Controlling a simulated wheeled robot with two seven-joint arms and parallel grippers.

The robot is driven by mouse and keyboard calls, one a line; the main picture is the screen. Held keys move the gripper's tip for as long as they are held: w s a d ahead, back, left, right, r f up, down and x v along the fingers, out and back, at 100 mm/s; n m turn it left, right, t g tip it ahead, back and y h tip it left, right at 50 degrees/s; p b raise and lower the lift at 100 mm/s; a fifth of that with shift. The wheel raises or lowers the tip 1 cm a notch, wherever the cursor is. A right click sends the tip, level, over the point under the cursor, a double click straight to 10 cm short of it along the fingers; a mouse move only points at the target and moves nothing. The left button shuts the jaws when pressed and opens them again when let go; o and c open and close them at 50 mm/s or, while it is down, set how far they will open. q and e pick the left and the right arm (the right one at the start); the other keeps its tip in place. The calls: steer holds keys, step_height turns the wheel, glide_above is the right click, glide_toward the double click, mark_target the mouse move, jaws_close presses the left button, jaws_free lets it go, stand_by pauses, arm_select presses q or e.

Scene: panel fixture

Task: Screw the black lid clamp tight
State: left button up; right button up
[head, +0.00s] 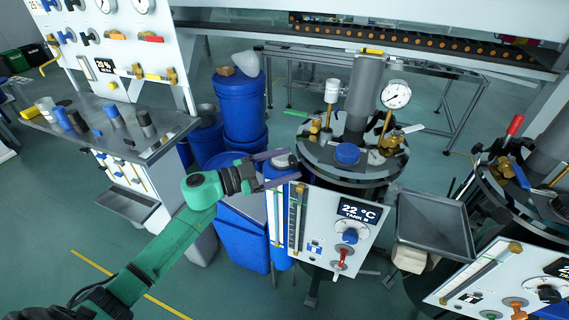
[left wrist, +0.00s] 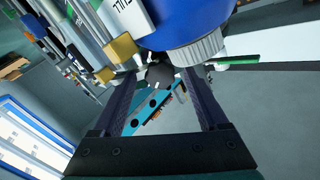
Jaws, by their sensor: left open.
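My left gripper (head: 291,167) is open at the left edge of the round grey tank lid (head: 322,152) in the head view. Its two dark fingers point right, one above the other. In the left wrist view, a round black knob (left wrist: 160,76), which looks like the black lid clamp, sits between the fingertips of the left gripper (left wrist: 160,84). I cannot tell whether the fingers touch it. In the head view the clamp is not clearly visible. My right gripper is in neither view.
A blue cap (head: 347,153), brass valves, a pressure gauge (head: 396,95) and a grey column (head: 361,95) crowd the lid. The white tank panel (head: 331,238) hangs below it. A grey tray (head: 434,225) and a second tank stand right; blue barrels (head: 240,105) stand behind.

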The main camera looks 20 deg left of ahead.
arm_select(q)
jaws_close()
steer(key=shift+m, duration=0.3)
steer(key=shift+f+m+b, duration=0.1)
steer(key=shift+m+b, duration=0.35)
steer(key=shift+m, duration=0.75)
steer(key=m+b, duration=0.1)
steer(key=m, duration=0.3)
steer(key=shift+m+b, duration=0.4)
